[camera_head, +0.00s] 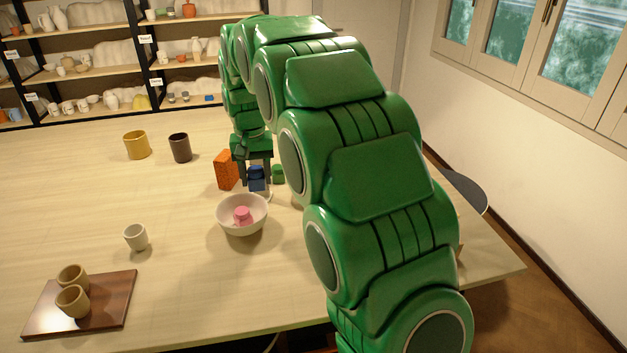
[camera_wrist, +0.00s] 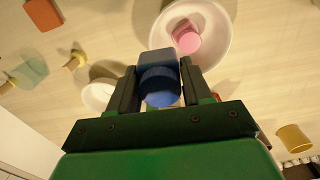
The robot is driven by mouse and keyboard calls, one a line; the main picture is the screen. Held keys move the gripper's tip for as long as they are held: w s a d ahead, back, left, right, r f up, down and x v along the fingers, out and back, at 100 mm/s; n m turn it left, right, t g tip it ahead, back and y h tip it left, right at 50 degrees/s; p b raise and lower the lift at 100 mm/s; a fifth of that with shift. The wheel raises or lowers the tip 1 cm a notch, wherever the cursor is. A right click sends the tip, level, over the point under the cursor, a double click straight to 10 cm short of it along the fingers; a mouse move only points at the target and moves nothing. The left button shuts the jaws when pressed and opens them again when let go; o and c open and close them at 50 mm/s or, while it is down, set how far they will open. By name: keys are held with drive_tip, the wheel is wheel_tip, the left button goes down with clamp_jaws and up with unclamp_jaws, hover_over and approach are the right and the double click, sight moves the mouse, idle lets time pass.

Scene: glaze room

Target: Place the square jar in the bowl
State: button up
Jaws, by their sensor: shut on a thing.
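My gripper (camera_head: 257,181) is shut on a small blue jar (camera_head: 257,173) with a squarish body, above the table just behind the bowl. In the wrist view the blue jar (camera_wrist: 158,83) sits between both fingers, with a squarish block at one end and a rounder, darker end towards the camera. The white bowl (camera_head: 223,221) stands on the table with a pink object (camera_head: 243,214) inside it. In the wrist view the bowl (camera_wrist: 218,55) lies beyond the fingertips, up and to the right. The jar is apart from the bowl's inside.
An orange block (camera_head: 226,168) stands left of my gripper and a green object (camera_head: 278,174) right of it. A yellow cup (camera_head: 136,146), a dark cup (camera_head: 180,148) and a white cup (camera_head: 136,238) stand farther left. A wooden board (camera_head: 112,298) holds two tan cups.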

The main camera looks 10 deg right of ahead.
drive_tip(key=s+d, duration=0.2)
drive_tip(key=d, duration=1.4)
drive_tip(key=shift+n, duration=0.3)
drive_tip(key=w+f, duration=0.2)
drive_tip(key=w, duration=0.2)
drive_tip(key=w+f, duration=0.3)
drive_tip(key=w, duration=0.1)
drive_tip(key=w+d+f, duration=0.1)
drive_tip(key=w+f, duration=0.2)
drive_tip(key=w, duration=0.1)
drive_tip(key=shift+w+f, duration=0.1)
drive_tip(key=shift+w, duration=0.3)
drive_tip(key=shift+w+f, duration=0.35)
drive_tip(key=shift+f, duration=1.75)
drive_tip(key=shift+f, duration=0.2)
drive_tip(key=o, duration=1)
drive_tip(key=shift+r, duration=0.15)
